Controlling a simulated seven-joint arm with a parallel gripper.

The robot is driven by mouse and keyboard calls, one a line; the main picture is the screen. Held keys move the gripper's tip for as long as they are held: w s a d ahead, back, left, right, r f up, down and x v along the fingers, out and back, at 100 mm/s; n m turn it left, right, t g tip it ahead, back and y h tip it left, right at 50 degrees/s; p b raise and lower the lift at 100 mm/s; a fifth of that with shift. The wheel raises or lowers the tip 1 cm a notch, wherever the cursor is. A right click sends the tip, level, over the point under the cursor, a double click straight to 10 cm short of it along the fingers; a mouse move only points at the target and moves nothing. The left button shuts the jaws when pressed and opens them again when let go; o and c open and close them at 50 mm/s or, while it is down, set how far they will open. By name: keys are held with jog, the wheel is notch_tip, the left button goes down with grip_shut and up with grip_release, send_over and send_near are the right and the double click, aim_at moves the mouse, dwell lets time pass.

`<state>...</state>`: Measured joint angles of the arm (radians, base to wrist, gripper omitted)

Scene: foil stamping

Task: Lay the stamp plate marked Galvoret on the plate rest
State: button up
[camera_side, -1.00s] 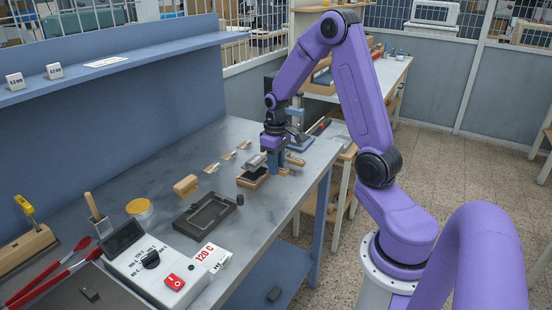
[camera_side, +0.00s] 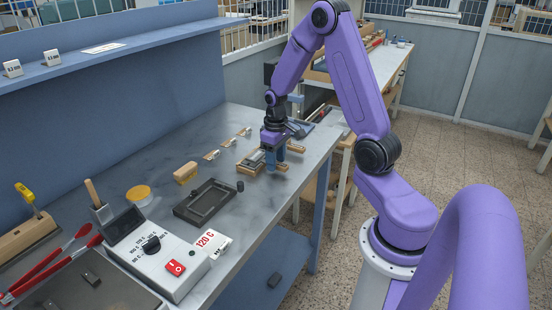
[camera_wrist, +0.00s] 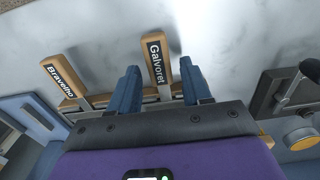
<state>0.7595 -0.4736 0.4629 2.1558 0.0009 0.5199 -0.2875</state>
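The Galvoret stamp plate shows in the wrist view by its wooden handle (camera_wrist: 157,60) with a black name label. The handle lies in the gap between the two blue fingers of my gripper (camera_wrist: 160,88). There is a visible space on each side, so the fingers are open. A handle labelled Bravelho (camera_wrist: 63,80) lies to its left. In the side view my gripper (camera_side: 275,162) is low at the far end of the marble bench, among wooden handles, and partly hides them. I cannot tell for certain which thing is the plate rest.
A dark rectangular tray (camera_side: 207,202) lies mid-bench, with a wooden block (camera_side: 185,173) behind it. A wood-based block (camera_side: 249,168) is just left of my gripper.

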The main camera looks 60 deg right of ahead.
dwell(0.3)
notch_tip(320, 180, up, 18)
jog(key=shift+f, duration=0.25)
dwell(0.3)
jog(key=shift+a, duration=0.1)
jog(key=s+a+f+n, duration=0.1)
jog(key=s+a+n, duration=0.2)
jog(key=a, duration=0.5)
jog(key=s+a+f+n, duration=0.1)
jog(key=s+a+n, duration=0.25)
jog(key=a, duration=0.45)
jog(key=s+a+f+n, duration=0.1)
jog(key=s+a+n, duration=0.2)
jog(key=s, duration=0.5)
jog(key=s+a+f+n, duration=0.2)
jog(key=s+a+n, duration=0.1)
jog(key=s, duration=0.5)
jog(key=shift+s+a+f, duration=0.2)
jog(key=shift+s+a, duration=0.15)
jog(key=shift+a, duration=0.2)
